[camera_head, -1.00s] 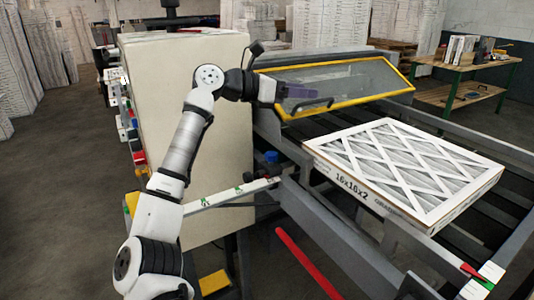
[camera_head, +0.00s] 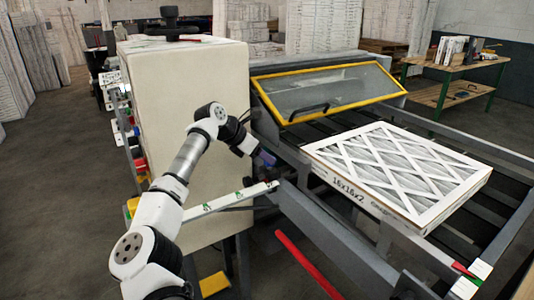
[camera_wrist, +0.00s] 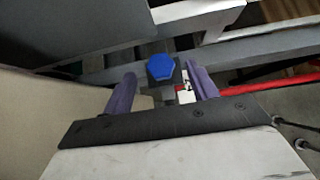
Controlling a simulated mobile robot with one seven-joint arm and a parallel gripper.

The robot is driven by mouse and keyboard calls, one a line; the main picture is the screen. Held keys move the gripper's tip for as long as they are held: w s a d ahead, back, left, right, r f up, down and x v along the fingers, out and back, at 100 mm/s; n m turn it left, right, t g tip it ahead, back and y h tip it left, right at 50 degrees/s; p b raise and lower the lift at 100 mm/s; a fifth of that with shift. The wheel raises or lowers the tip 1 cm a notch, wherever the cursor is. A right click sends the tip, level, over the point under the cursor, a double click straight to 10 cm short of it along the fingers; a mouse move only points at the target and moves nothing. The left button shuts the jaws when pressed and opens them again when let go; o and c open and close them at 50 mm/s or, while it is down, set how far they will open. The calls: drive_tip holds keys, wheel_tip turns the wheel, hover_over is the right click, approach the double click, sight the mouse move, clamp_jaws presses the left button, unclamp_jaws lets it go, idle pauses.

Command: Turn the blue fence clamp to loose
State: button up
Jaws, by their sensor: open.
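The blue fence clamp (camera_wrist: 161,68) shows in the wrist view as a six-sided blue knob on a dark mount. It sits between and just beyond the tips of my gripper's purple fingers (camera_wrist: 162,85). The fingers are apart, one on each side, with no visible contact. A small red and white label shows beside the knob, partly behind the right finger. In the head view my gripper (camera_head: 264,158) is low beside the machine's rail, and it hides the clamp there.
A boxed filter (camera_head: 400,172) lies on the conveyor to the right. A yellow-framed clear guard (camera_head: 325,92) with a black handle stands behind my gripper. A white and green striped bar (camera_head: 230,201) runs just below my arm. A beige cabinet (camera_head: 185,110) stands to the left.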

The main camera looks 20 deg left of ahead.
drive_tip(key=shift+x, duration=1.45)
drive_tip(key=shift+c, duration=0.2)
drive_tip(key=c, duration=0.9)
